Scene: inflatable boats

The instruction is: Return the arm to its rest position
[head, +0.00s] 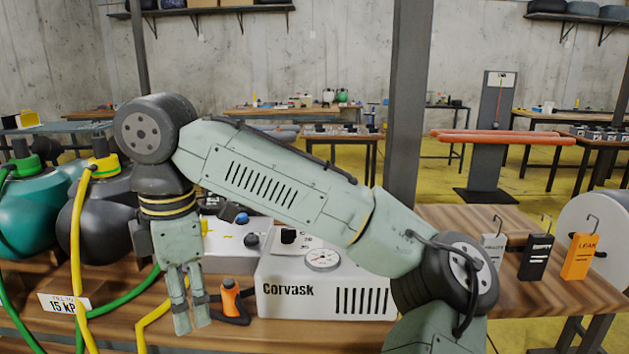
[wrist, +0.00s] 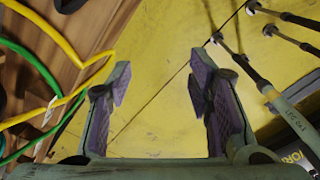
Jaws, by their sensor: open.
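My arm reaches from the lower right up and over to the left in the head view, with the wrist bent so the hand hangs straight down. My gripper (head: 191,322) is at the front of the wooden workbench (head: 225,335), left of the orange-and-black tool (head: 231,298). In the wrist view my gripper (wrist: 159,85) is open. Its two purple-padded fingers stand apart with nothing between them, and the yellow floor (wrist: 160,45) shows behind.
The white Corvask box (head: 325,285) stands close right of the hand. Green and black tanks (head: 30,215) with a yellow hose (head: 76,250) and green hoses are at left. Black and orange tags (head: 580,257) stand on the right. A dark post (head: 408,100) rises behind my arm.

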